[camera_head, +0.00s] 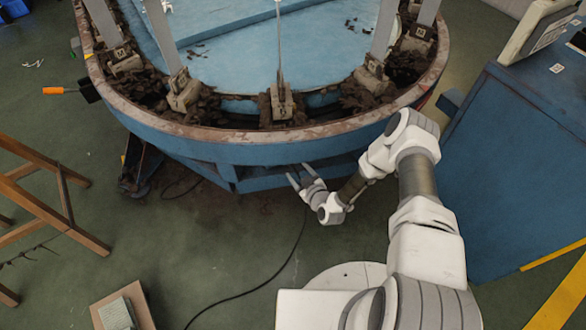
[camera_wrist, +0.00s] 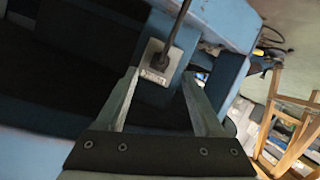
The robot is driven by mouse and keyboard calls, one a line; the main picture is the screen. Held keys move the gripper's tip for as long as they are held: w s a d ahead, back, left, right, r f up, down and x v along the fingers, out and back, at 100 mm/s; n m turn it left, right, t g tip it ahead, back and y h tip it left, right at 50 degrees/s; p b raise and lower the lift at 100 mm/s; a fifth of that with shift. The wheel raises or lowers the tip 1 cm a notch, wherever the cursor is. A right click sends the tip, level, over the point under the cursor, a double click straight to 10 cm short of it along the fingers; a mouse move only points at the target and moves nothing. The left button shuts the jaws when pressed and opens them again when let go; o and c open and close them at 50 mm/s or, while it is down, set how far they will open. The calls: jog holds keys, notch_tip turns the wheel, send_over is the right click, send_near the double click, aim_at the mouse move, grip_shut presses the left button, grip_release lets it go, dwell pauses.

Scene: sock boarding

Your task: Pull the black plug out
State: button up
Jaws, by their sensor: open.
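The black plug (camera_wrist: 163,58) sits in a light grey socket plate (camera_wrist: 151,73) on a blue post in the wrist view. A dark cord (camera_wrist: 182,18) runs from it towards the top of that view. My gripper (camera_wrist: 160,76) is open, with its two fingers either side of the plate in the picture and nothing between them. I cannot tell how far the tips are from the plug. In the head view my gripper (camera_head: 298,173) is at the lower edge of the blue machine (camera_head: 262,152). The plug and socket are not discernible there.
A black cable (camera_head: 270,277) lies on the green floor below my gripper. A wooden frame (camera_head: 50,205) stands at left and a blue cabinet (camera_head: 510,170) at right. A box (camera_head: 117,314) lies at lower left. The floor between is mostly clear.

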jog(key=shift+b+x, duration=0.75)
jog(key=shift+x, duration=1.75)
grip_shut()
